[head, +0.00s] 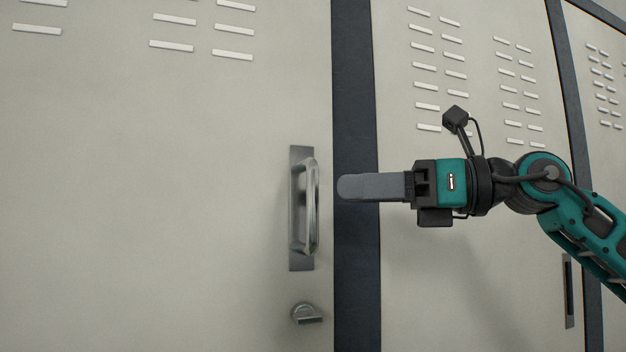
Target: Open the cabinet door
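The cabinet door (170,190) is a pale beige panel filling the left of the head view, with slots near its top. It looks closed against the dark frame post (356,270). Its metal handle (312,205) is a vertical bar on a plate near the door's right edge. My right gripper (348,187) comes in from the right, its fingers level and pointing left. The fingertips appear in front of the dark post, just right of the handle and apart from it in the picture. The fingers overlap from this side, so their gap is hidden. My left gripper is not in view.
A round lock or knob (306,314) sits below the handle. A neighbouring slotted door (420,300) stands behind my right arm, with a dark recessed handle (568,290) at its lower right. The area in front of the left door is clear.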

